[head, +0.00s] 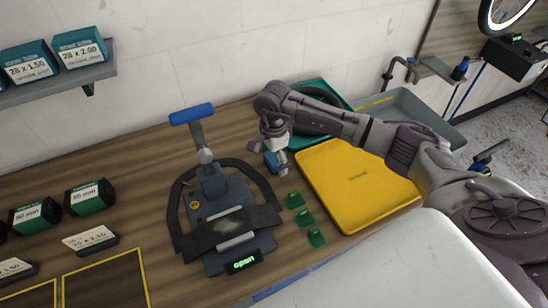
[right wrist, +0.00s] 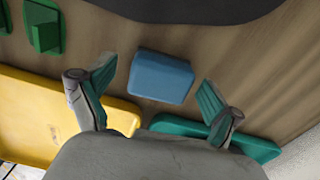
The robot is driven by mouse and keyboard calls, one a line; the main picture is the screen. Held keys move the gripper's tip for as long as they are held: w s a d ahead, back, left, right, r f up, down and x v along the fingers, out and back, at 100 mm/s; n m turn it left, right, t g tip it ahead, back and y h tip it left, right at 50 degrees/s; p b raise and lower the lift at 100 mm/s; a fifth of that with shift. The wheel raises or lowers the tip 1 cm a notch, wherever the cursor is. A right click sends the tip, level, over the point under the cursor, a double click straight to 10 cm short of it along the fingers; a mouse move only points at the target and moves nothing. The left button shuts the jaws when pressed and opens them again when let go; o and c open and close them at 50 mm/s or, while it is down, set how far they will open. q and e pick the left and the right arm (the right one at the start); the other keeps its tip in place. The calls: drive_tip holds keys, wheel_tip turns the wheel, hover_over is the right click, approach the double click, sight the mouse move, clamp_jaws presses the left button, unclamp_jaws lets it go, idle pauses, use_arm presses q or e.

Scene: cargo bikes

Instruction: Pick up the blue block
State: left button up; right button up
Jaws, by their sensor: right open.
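The blue block (right wrist: 160,76) lies on the wooden bench in the right wrist view, ahead of my right gripper (right wrist: 155,86). The gripper's two green-padded fingers are spread wide, one on either side of the block in the picture, with nothing between the pads. In the head view the block (head: 270,163) is a small blue patch, partly hidden by my right gripper (head: 275,156), which hangs over it. How much height separates them is hard to tell. My left gripper does not show.
A yellow tray (head: 345,202) and a teal tray (head: 338,103) lie close to the right gripper. Several green pieces (head: 305,217) sit left of the yellow tray. A dark clamp fixture with a blue handle (head: 192,114) stands further left. Boxes (head: 90,197) stand at far left.

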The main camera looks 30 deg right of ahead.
drive_tip(key=shift+w+f, duration=0.1)
drive_tip(key=shift+f, duration=0.2)
drive_tip(key=c, duration=1.2)
drive_tip(key=shift+c, duration=0.2)
drive_tip(key=shift+r, duration=0.45)
drive_tip(key=r, duration=0.1)
drive_tip(key=r+b, duration=0.1)
drive_tip(key=d+r+b, duration=0.1)
drive_tip(key=shift+s+r, duration=0.25)
drive_tip(key=shift+s, duration=0.05)
drive_tip(key=s+d+r+b, duration=0.3)
drive_tip(key=s+d+r, duration=0.3)
drive_tip(key=s+d, duration=0.1)
drive_tip(key=shift+d+r, duration=0.35)
drive_tip(key=shift+d, duration=0.15)
